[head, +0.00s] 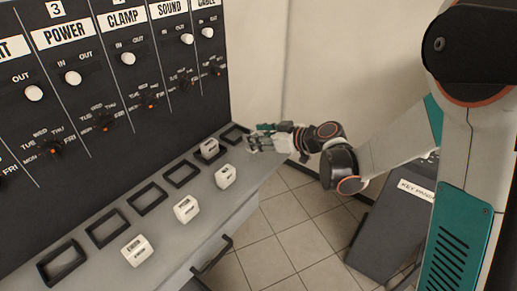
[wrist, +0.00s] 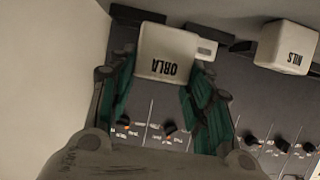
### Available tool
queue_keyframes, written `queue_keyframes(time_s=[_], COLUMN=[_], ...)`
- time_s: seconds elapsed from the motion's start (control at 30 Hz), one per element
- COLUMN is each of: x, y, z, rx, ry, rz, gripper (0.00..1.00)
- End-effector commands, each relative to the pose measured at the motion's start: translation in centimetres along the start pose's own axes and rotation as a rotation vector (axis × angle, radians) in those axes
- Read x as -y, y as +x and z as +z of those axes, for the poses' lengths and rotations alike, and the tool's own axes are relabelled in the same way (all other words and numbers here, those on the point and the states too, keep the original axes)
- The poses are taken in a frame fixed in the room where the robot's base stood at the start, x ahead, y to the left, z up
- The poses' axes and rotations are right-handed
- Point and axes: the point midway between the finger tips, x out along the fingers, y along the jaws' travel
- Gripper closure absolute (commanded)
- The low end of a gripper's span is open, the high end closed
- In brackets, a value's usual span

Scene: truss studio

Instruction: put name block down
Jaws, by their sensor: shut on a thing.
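My gripper (head: 264,141) is at the far right end of the grey ledge, close to the last black frame (head: 235,134). In the wrist view my gripper (wrist: 162,85) is shut on a white name block (wrist: 166,50), with its teal fingers on both sides. The block's lettering looks like "ORLA", but is hard to read. In the wrist view, dark frame edges (wrist: 137,15) show behind the held block. I cannot tell whether it touches the ledge.
Several white blocks, such as this one (head: 186,208), stand along the ledge front (head: 160,238). Several black frames (head: 107,228) are empty. A knob board (head: 110,100) rises behind.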

Motion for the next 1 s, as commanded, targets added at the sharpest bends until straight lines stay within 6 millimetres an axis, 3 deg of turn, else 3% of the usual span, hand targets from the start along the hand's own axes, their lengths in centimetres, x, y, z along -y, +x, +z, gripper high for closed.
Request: queue_keyframes(time_s=[0.27, 0.67, 0.7, 0.77, 1.0], x=[0.0, 0.0, 0.0, 0.0, 0.0], y=[1.5, 1.6, 1.6, 1.6, 1.6], z=[3.5, 4.0, 4.0, 3.9, 3.9], rx=[0.0, 0.0, 0.0, 0.0, 0.0], ry=[0.0, 0.0, 0.0, 0.0, 0.0], rz=[0.0, 0.0, 0.0, 0.0, 0.0], gripper=[0.78, 0.78, 0.49, 0.36, 0.34])
